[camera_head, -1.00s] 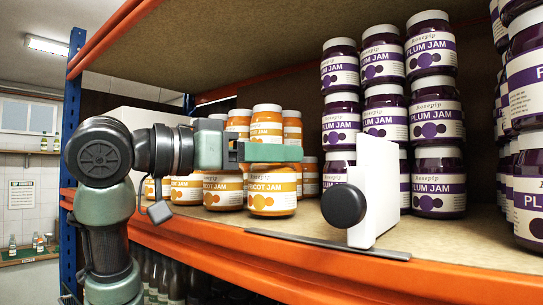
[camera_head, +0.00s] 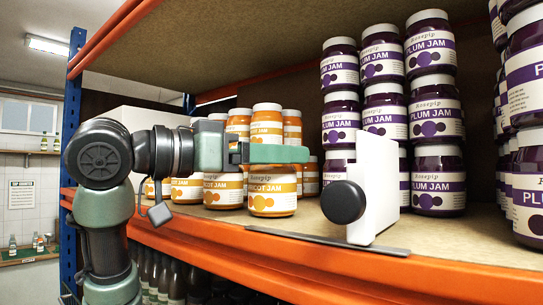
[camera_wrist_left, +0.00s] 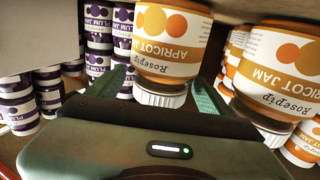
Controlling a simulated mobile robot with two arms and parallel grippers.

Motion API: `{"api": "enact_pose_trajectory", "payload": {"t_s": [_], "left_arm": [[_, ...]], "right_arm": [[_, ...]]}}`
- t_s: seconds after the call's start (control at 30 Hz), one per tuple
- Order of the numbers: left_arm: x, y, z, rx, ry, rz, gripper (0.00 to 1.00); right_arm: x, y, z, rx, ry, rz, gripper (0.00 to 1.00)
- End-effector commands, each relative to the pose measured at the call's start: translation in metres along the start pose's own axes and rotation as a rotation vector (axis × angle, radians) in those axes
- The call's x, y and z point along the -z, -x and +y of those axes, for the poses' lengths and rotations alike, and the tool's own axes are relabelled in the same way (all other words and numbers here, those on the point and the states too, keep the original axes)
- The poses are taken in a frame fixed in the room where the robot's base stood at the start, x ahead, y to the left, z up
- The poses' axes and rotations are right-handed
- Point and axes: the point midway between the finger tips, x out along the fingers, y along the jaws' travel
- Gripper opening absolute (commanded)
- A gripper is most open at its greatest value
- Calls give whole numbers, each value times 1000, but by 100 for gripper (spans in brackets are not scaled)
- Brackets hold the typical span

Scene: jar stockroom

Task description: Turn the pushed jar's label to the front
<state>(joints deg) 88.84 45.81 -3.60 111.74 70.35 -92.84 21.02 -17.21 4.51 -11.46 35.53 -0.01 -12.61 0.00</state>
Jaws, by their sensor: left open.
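An apricot jam jar (camera_head: 271,196) with a white lid and orange-and-white label stands at the shelf front. Its label shows "RICOT JAM", the start cut off at its left edge. My left gripper (camera_head: 272,153) reaches from the left with a green finger across the jar's upper part. In the left wrist view the picture is upside down. There the jar (camera_wrist_left: 167,45) stands between the two fingers of my open left gripper (camera_wrist_left: 163,92); whether they touch it cannot be told. My right gripper is not in view.
More apricot jars (camera_head: 223,190) stand close to the left and behind. A white block with a black knob (camera_head: 374,195) stands to the right on a dark strip (camera_head: 328,243). Stacked plum jars (camera_head: 438,180) are behind it. An orange beam (camera_head: 215,250) edges the shelf.

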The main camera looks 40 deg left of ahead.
Motion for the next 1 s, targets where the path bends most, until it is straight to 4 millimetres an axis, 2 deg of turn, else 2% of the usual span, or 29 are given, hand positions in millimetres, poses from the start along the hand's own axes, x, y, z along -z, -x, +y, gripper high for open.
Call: {"api": "enact_pose_trajectory", "payload": {"t_s": [0.17, 0.4, 0.6, 1.0], "left_arm": [[-2, 8, 0, 1, 0, -2, 81], [-2, 49, -1, 3, 0, 4, 81], [-1, 73, 0, 1, -1, 2, 81], [0, 78, 0, 0, 0, 1, 81]], "right_arm": [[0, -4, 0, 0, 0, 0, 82], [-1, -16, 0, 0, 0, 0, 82], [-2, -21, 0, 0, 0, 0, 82], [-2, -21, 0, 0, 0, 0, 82]]}}
